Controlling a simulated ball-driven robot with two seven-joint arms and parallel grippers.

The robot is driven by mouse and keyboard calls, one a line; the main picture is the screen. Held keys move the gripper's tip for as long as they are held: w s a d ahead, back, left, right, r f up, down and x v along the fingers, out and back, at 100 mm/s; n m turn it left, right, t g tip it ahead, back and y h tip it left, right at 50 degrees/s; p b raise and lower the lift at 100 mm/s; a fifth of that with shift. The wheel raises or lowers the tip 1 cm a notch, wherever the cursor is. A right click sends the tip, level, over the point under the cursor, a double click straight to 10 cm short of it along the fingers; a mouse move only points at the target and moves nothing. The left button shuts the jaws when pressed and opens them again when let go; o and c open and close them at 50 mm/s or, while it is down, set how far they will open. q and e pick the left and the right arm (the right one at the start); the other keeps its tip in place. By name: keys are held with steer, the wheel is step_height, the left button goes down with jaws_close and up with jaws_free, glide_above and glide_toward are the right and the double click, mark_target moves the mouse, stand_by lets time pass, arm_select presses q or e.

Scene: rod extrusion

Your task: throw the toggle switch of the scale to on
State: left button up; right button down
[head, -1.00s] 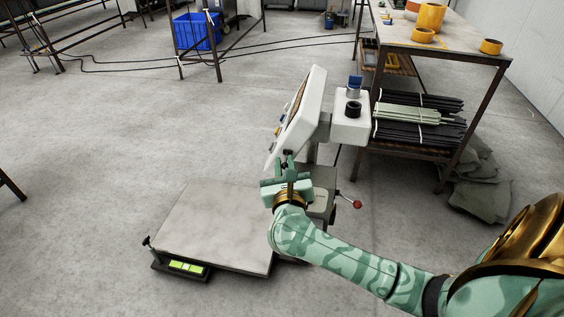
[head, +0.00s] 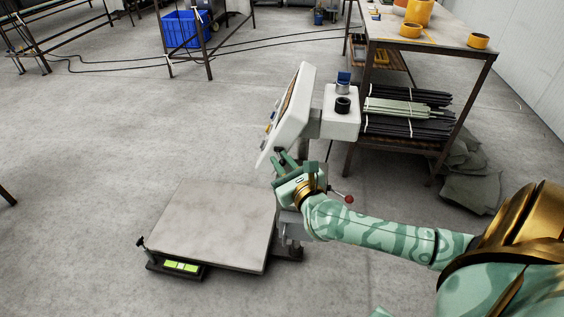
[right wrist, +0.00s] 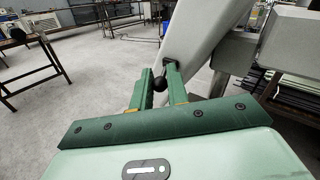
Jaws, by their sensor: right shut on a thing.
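The scale has a white tilted head (head: 292,110) on a post and a flat grey platform (head: 215,228) on the floor. The toggle switch (right wrist: 159,84) shows in the right wrist view as a small black ball-ended lever at the lower edge of the head. My right gripper (head: 282,160) is at that lower edge, fingers pointing up and left. In the right wrist view its two green fingers (right wrist: 160,86) are shut on the toggle, one on each side. The toggle's position is hard to read in the head view. My left gripper is not in view.
A red-knobbed lever (head: 348,199) sticks out beside the post, close to my right wrist. A rack (head: 402,146) with bundled rods and a table top with yellow rolls stands at the right. A small green-lit level (head: 181,266) sits at the platform's front corner.

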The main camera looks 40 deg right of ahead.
steer(key=c, duration=1.4)
jaws_free()
steer(key=shift+d, duration=0.1)
steer(key=shift+c, duration=0.2)
